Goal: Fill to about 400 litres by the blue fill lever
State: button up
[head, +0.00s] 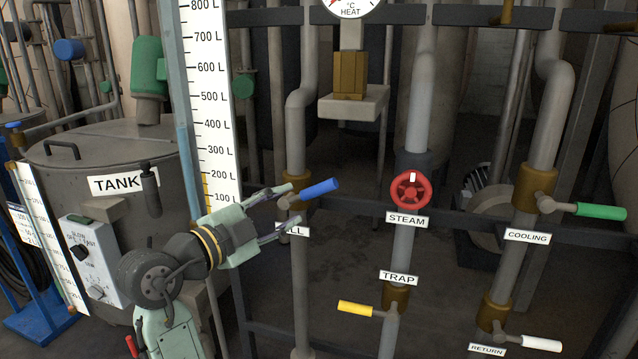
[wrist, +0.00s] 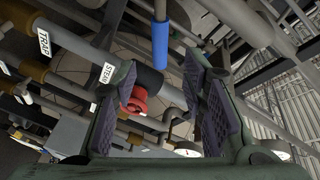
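The blue fill lever (head: 318,190) sticks out to the right and slightly up from its brass valve on a vertical grey pipe. In the wrist view the blue handle (wrist: 160,45) shows ahead of the fingers. My gripper (head: 294,207) is open beside the valve. Its upper fingertip is near the lever's hub and its lower one partly covers the FILL label (head: 298,230). I cannot tell whether it touches. The white litre scale (head: 210,100) stands left of the lever, marked 100 to 800 L in view. A bluish tube runs beside it; its liquid level is unclear.
A red STEAM handwheel (head: 411,189) is right of the lever. A yellow TRAP lever (head: 355,309), green COOLING lever (head: 600,211) and white RETURN lever (head: 541,343) are further off. A grey tank (head: 100,150) with a control box (head: 90,262) stands left.

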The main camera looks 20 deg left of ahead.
aim_at(315, 192)
jog(key=p+x, duration=0.3)
jog(key=x, duration=0.7)
jog(key=shift+w+d, duration=0.1)
jog(key=shift+w, duration=0.15)
jog(key=shift+c, duration=0.6)
grip_shut()
